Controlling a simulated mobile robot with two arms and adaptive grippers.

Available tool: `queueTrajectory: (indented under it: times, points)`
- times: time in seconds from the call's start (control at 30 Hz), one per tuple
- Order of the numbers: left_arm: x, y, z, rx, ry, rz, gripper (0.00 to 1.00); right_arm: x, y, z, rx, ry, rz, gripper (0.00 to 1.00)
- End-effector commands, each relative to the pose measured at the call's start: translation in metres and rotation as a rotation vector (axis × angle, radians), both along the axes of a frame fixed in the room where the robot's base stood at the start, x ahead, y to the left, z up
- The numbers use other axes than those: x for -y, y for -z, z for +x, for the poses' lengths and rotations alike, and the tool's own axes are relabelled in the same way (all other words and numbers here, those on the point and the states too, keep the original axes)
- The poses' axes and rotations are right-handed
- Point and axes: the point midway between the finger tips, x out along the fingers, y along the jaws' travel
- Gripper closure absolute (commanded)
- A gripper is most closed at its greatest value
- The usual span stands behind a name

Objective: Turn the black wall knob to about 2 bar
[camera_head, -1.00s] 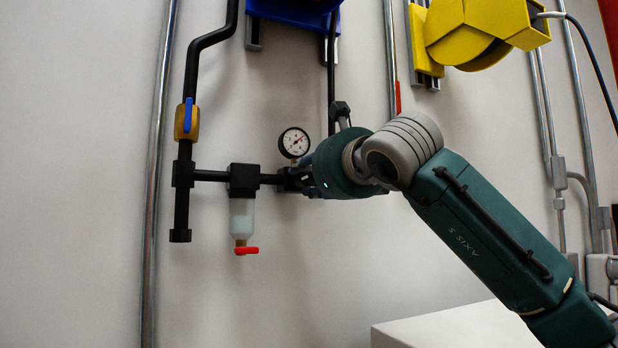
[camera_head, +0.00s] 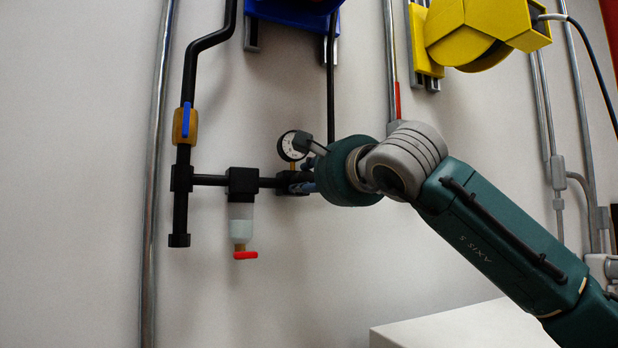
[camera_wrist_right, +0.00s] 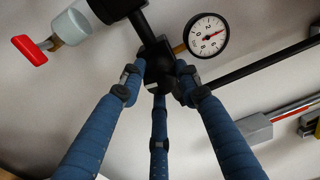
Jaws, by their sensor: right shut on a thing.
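The black wall knob (camera_wrist_right: 158,72) is at the end of the dark pipe fitting in the right wrist view. My right gripper (camera_wrist_right: 160,82) has its three blue fingers closed around it, and they hide much of it. In the head view my right gripper (camera_head: 306,186) is at the right end of the horizontal black pipe, and the knob is mostly hidden there. My left gripper is not in view.
A clear filter bowl (camera_head: 241,221) with a red drain handle (camera_head: 246,255) hangs left of the knob. A blue-handled valve (camera_head: 186,121) is on the left pipe. A yellow reel (camera_head: 480,35) is mounted upper right.

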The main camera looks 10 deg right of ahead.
Motion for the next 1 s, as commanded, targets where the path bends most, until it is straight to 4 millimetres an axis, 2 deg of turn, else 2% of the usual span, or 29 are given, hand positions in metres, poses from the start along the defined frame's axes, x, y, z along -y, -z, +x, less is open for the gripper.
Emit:
queueTrajectory:
  times: [0.2,0.5,1.0]
  points:
    - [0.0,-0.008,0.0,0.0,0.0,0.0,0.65,0.001,0.0,0.001,0.033,0.002,-0.195,0.94]
    - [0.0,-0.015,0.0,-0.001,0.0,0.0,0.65,0.001,-0.001,0.001,0.075,0.0,-0.4,0.94]
    - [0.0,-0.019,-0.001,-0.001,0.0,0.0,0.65,0.001,-0.002,0.0,0.103,0.001,-0.52,0.94]
